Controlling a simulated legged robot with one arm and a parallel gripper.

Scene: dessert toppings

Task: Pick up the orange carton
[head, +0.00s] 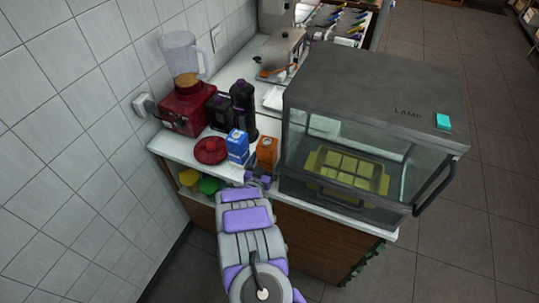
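The orange carton (266,152) stands upright on the white counter, between a blue and white carton (237,146) and the glass-fronted case. My gripper (258,176) is at the counter's front edge, just in front of the orange carton and below it in the picture. Its purple and grey fingers are small here, and I cannot tell whether they are open or shut. I also cannot tell whether they touch the carton. The lower part of the orange carton is close behind the gripper.
A glass case marked LAMP (372,85) stands close on the right. A red dish (210,150), dark bottles (243,108) and a red blender (187,103) stand to the left and behind. Yellow and green items (208,185) sit below the counter top. The white counter (180,150) is crowded.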

